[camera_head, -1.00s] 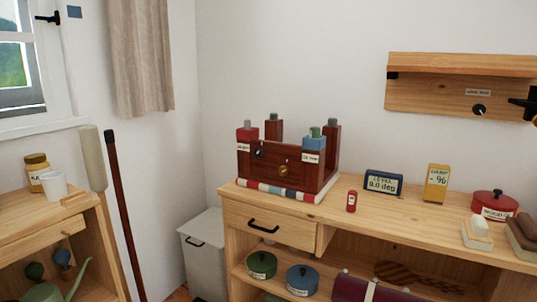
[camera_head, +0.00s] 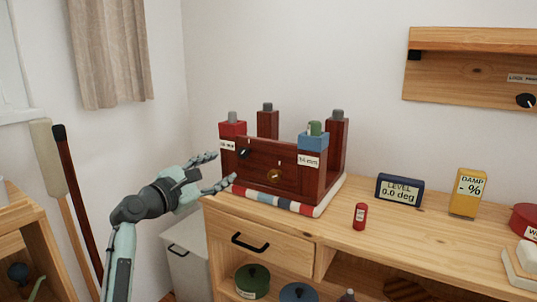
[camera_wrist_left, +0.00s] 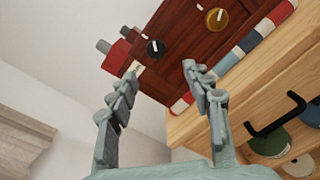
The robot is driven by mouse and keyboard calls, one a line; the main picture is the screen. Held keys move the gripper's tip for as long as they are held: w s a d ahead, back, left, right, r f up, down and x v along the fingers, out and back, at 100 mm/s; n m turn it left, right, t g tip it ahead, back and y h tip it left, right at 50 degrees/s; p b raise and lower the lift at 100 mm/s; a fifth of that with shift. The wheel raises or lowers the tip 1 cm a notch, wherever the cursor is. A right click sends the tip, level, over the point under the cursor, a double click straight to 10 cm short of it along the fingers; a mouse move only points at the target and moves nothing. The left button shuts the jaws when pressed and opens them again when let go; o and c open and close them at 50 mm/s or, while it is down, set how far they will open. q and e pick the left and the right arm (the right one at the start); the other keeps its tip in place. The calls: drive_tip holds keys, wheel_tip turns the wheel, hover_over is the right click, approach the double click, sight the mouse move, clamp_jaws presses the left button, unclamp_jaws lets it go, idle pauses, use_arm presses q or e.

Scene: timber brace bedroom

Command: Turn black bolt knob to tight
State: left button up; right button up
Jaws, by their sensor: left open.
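The black bolt knob (camera_head: 245,153) sits on the upper left of the front of a dark red wooden bed-frame model (camera_head: 290,158). In the left wrist view the black knob (camera_wrist_left: 155,48) has a white pointer mark and lies beyond the fingers, a little above the gap between them. A brass knob (camera_head: 274,175) is lower and to its right; it also shows in the left wrist view (camera_wrist_left: 215,18). My left gripper (camera_head: 226,171) is open and empty, in front of the model's left side, apart from the knob. My right gripper is not in view.
The model stands on a striped base (camera_head: 275,200) on a wooden workbench (camera_head: 400,240). A red cylinder (camera_head: 360,216), a blue level display (camera_head: 399,190) reading 0.0 deg and a yellow damp meter (camera_head: 467,193) stand to the right. A drawer with black handle (camera_head: 250,242) is below.

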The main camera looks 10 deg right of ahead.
sight(242, 154)
use_arm(q)
drive_tip(key=shift+r+x, duration=0.2)
drive_tip(key=shift+x, duration=1.15)
drive_tip(key=shift+r+x, duration=0.15)
drive_tip(key=shift+x, duration=1.2)
drive_tip(key=shift+r+x, duration=0.2)
drive_tip(key=shift+x, duration=1.1)
drive_tip(key=shift+d, duration=0.1)
drive_tip(key=shift+s, duration=0.1)
clamp_jaws()
